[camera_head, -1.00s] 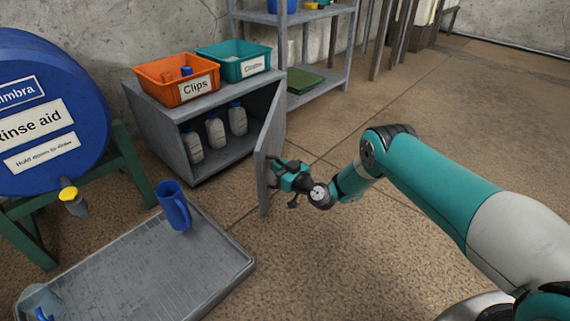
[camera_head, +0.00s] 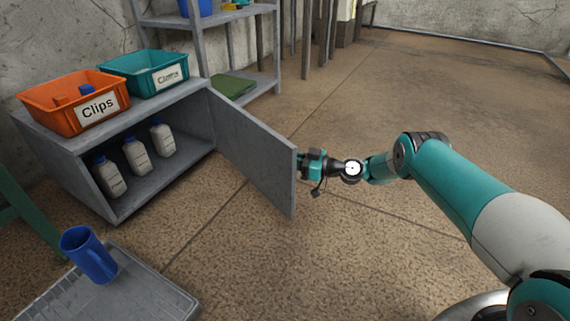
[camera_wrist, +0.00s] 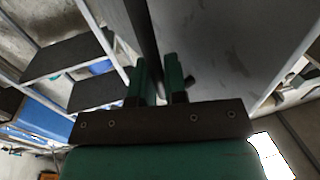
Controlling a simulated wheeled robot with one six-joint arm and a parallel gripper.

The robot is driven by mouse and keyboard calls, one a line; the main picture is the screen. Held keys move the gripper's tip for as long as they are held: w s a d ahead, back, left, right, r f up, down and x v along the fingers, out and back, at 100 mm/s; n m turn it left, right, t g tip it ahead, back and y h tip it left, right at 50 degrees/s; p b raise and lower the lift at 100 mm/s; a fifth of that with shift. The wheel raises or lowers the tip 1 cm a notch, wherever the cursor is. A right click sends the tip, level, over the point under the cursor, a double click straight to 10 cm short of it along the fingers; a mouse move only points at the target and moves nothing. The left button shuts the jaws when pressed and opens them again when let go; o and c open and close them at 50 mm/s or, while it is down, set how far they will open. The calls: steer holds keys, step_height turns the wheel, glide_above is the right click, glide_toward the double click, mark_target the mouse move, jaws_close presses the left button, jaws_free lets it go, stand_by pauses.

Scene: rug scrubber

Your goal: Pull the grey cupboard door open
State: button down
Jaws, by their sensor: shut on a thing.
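The grey cupboard (camera_head: 97,190) stands against the wall at the left in the head view. Its grey door (camera_head: 255,150) stands wide open, swung out to the right from the cupboard's right side. My gripper (camera_head: 303,165) is at the door's free outer edge. In the wrist view, the two fingers (camera_wrist: 159,82) are shut at the edge of the door (camera_wrist: 225,45), whose broad face fills the upper right. A small dark part shows beside the right finger; I cannot tell whether it is a handle.
An orange Clips bin (camera_head: 62,108) and a teal bin (camera_head: 143,75) stand on the cupboard. Several white bottles (camera_head: 137,155) stand inside.

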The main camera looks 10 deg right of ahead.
steer(key=shift+w+f, duration=0.1)
steer(key=shift+w, duration=0.15)
steer(key=c, duration=1.3)
jaws_free()
steer(key=shift+o, duration=0.5)
steer(key=shift+d, duration=0.1)
steer(key=shift+s, duration=0.1)
